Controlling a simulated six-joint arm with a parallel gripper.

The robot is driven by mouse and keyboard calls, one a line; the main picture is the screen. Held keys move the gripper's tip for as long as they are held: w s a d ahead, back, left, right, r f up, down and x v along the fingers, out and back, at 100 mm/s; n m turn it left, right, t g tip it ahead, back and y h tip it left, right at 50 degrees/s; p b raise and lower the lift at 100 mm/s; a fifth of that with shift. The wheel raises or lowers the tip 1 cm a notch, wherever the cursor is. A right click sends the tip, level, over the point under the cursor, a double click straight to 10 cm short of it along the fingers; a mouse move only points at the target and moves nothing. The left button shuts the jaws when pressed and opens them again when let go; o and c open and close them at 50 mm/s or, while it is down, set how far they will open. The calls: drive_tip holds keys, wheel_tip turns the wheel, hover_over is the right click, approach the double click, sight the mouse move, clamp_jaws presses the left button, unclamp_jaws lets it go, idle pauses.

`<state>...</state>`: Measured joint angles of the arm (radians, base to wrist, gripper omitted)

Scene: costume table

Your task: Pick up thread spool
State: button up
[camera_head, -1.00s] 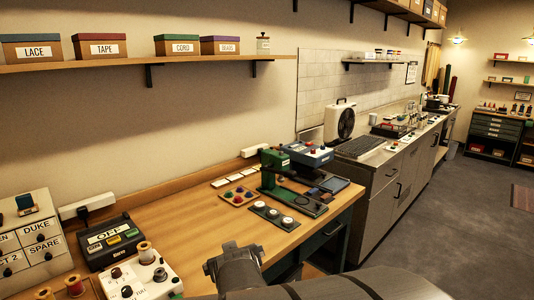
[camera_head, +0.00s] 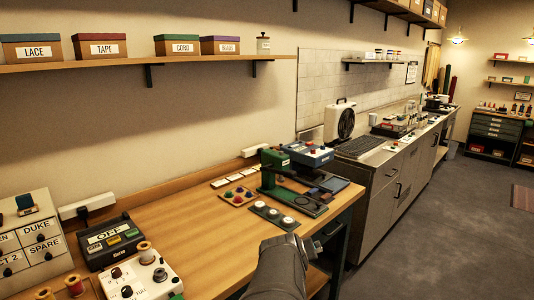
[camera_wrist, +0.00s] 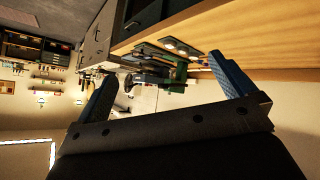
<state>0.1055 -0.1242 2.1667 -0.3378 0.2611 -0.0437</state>
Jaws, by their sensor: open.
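Several thread spools stand at the lower left of the head view. One tan spool (camera_head: 145,253) is on the white control box (camera_head: 141,279). A red-wound spool (camera_head: 74,286) and another spool (camera_head: 46,293), cut by the frame's edge, stand to its left. My gripper is open and empty in the wrist view (camera_wrist: 162,68), its two blue fingers wide apart. In the head view my arm is over the bench's front edge, well right of the spools, and the fingers cannot be made out. No spool can be made out in the wrist view.
A black OFF box (camera_head: 108,240) and a labelled drawer unit (camera_head: 35,243) stand near the spools. A green press (camera_head: 277,168) and a tray of white discs (camera_head: 270,213) are at the bench's right. The bench middle (camera_head: 195,235) is clear.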

drive_tip(key=shift+c, duration=0.2)
drive_tip(key=c, duration=0.8)
